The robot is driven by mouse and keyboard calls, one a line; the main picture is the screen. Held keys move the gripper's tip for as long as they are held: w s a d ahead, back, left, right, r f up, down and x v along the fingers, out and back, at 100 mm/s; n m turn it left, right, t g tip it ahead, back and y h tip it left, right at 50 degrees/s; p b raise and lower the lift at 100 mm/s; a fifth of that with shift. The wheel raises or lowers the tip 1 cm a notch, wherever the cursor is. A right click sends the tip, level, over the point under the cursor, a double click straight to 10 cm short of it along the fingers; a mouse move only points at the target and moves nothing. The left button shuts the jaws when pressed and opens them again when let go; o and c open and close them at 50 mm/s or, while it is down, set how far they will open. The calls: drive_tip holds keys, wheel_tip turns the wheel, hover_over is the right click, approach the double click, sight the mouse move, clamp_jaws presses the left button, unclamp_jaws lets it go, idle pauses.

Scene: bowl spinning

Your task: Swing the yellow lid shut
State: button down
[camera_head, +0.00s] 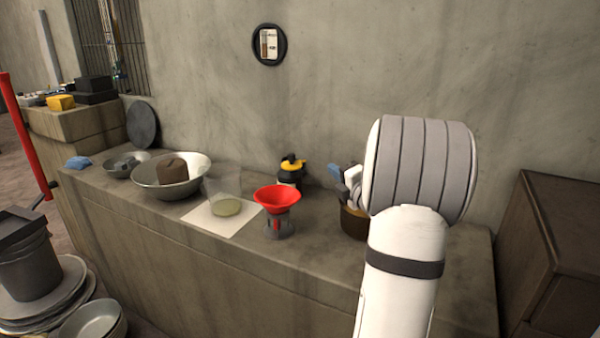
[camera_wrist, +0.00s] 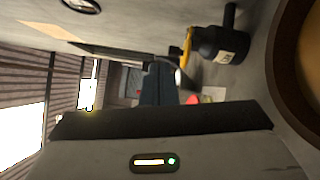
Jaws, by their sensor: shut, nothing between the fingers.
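A small dark container (camera_head: 289,176) with a yellow lid (camera_head: 292,164) stands near the wall, behind the red funnel. In the wrist view a black, labelled container (camera_wrist: 222,45) lies right of the fingers, with a yellow edge (camera_wrist: 187,45) on its left side. The lid is too small to tell its exact angle. My gripper (camera_wrist: 157,72) is shut and empty, with its dark fingers beside and below the yellow edge in the picture. I cannot tell whether they touch. In the head view my white arm covers the right side, and the fingertips cannot be made out.
A red funnel (camera_head: 277,198) stands in front of the container. A brown pot (camera_head: 353,220) of utensils is close to my arm; its rim (camera_wrist: 278,75) fills the wrist view's right edge. A metal bowl (camera_head: 172,181) and a white sheet (camera_head: 235,228) lie left.

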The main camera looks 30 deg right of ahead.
drive_tip(key=s+f+n+y+b, duration=0.2)
drive_tip(key=s+n+b, duration=0.2)
drive_tip(key=s+n, duration=0.7)
drive_tip(key=n+g, duration=0.1)
drive_tip(key=n, duration=0.5)
approach(294, 159)
drive_tip(key=shift+y, duration=0.3)
drive_tip(key=w, duration=0.6)
drive_tip(key=shift+w+a+p, duration=0.3)
drive_tip(key=shift+w+p, duration=0.05)
drive_tip(key=shift+w, duration=0.05)
drive_tip(key=shift+d+f, duration=0.1)
